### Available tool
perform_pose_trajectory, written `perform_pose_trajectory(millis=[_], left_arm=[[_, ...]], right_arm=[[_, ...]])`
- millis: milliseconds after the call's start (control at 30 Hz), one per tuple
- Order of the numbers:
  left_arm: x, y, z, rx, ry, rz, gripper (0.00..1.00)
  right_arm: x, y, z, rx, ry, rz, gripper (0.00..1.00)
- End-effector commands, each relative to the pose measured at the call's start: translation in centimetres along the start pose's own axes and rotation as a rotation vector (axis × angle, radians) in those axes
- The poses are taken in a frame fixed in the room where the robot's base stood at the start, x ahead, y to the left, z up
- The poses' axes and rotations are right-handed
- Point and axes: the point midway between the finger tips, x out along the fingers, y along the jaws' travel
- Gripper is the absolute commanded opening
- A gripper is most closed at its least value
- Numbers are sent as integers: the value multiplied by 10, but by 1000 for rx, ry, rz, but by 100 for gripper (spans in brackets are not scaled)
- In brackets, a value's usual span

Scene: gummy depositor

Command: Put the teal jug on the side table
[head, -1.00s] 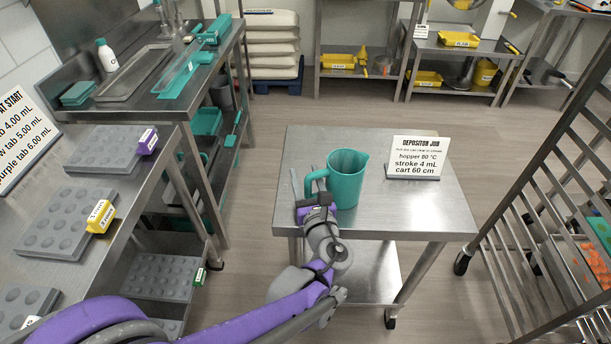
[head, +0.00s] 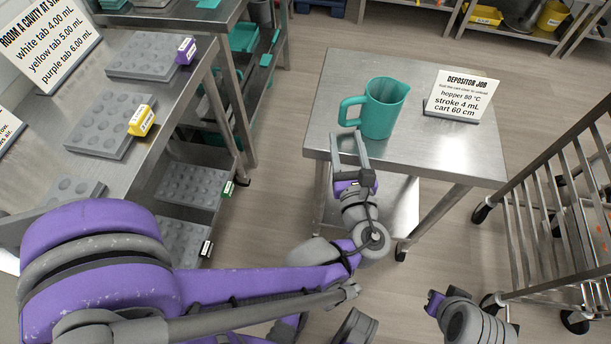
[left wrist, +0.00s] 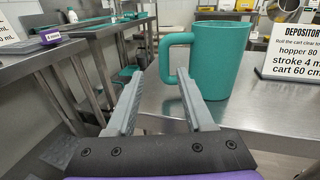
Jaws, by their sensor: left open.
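The teal jug (head: 382,108) stands upright on the steel side table (head: 440,142), with its handle towards the left. It also shows in the left wrist view (left wrist: 214,62). My left gripper (head: 348,148) is open and empty at the table's near edge, just in front of the jug. In the left wrist view its two fingers (left wrist: 158,100) are spread, with the jug's handle ahead and slightly right, and no contact between them is visible. My right arm's end (head: 455,315) shows at the bottom right, but I cannot make out its fingers.
A sign (head: 456,96) stands right of the jug on the table. A rack (head: 560,210) is at the right. A steel bench (head: 180,80) with grey moulds (head: 115,118) is at the left. Bare table top lies around the jug.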

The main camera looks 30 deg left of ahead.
Motion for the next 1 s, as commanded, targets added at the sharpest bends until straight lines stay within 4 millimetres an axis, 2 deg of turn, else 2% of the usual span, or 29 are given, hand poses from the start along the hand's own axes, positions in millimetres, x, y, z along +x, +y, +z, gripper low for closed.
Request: perform_pose_trajectory(millis=[133,267,367,500,600,733,833,1000], left_arm=[[10,46,-25,-253,173,117,52],[4,96,-59,-627,366,309,52],[-13,127,-83,-946,486,497,52],[-54,155,-111,-1466,600,844,52],[-82,158,-121,-1797,628,1088,52],[-106,153,-124,-2105,625,1336,52],[-116,149,-123,-2232,615,1449,52],[-120,146,-122,-2291,610,1502,52]], right_arm=[[0,0,0,0,0,0,0],[0,0,0,0,0,0,0],[0,0,0,0,0,0,0],[0,0,0,0,0,0,0],[0,0,0,0,0,0,0],[0,0,0,0,0,0,0],[0,0,0,0,0,0,0],[0,0,0,0,0,0,0]])
